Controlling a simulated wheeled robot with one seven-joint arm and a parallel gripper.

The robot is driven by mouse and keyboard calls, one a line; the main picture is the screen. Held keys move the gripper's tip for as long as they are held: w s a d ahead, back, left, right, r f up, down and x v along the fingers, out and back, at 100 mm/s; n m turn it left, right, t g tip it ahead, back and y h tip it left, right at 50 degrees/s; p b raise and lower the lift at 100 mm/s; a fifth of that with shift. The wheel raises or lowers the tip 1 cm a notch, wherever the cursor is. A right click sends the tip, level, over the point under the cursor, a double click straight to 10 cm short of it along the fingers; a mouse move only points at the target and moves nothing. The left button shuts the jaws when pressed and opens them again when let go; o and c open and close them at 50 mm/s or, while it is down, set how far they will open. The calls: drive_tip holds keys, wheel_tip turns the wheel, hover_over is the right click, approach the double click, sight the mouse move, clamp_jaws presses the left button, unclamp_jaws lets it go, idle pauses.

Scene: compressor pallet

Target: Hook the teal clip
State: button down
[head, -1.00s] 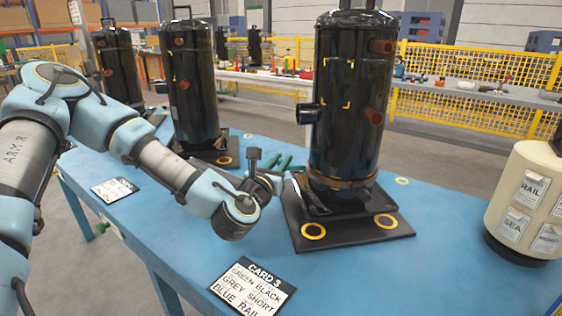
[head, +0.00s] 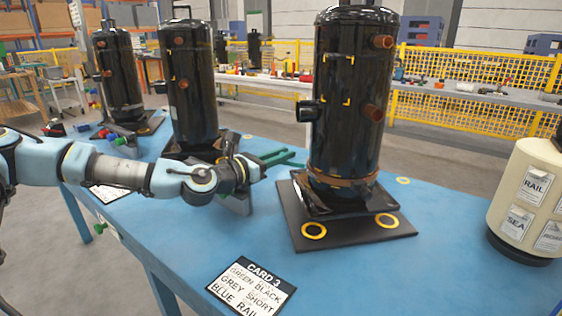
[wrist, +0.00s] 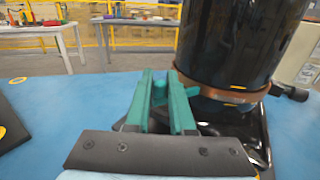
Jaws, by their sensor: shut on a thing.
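My gripper (head: 283,157) has two long green-teal fingers, level and pointing right toward the near black compressor (head: 345,95), with a gap to it in the head view. In the wrist view, my gripper (wrist: 163,78) has a small teal piece between its fingers, seemingly the teal clip (wrist: 160,91); its colour nearly matches the fingers and most of it is hidden. More teal shows just right of the right finger. A copper-brown band (head: 341,181) circles the compressor's foot; it also shows in the wrist view (wrist: 222,95), with a dark fitting at its right.
The compressor stands on a black base plate (head: 400,228) with yellow rings. Two more black compressors stand behind left, the closer one (head: 190,85) just behind my gripper. A card (head: 250,287) lies at the front edge. A cream cylinder (head: 527,200) stands right.

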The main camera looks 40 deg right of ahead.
drive_tip(key=shift+w+d+r+m+g+y, duration=0.1)
drive_tip(key=shift+d+m+g+y, duration=0.75)
drive_tip(key=shift+m+g, duration=1.05)
drive_tip(key=shift+w+d+f+m+g+y, duration=0.15)
drive_tip(key=shift+d+m+g+y, duration=0.9)
drive_tip(key=shift+g, duration=1.5)
drive_tip(key=shift+w+d+r+m+g+y, duration=0.15)
drive_tip(key=shift+d+m+g+y, duration=0.45)
drive_tip(key=shift+m+g, duration=1.4)
drive_tip(key=shift+s+a+g, duration=0.1)
drive_tip(key=shift+g, duration=0.25)
drive_tip(key=c, duration=0.8)
unclamp_jaws()
drive_tip(key=shift+o, duration=0.2)
drive_tip(key=b+v, duration=0.1)
drive_tip(key=v, duration=0.9)
drive_tip(key=shift+w+a, duration=0.2)
drive_tip(key=shift+w, duration=0.1)
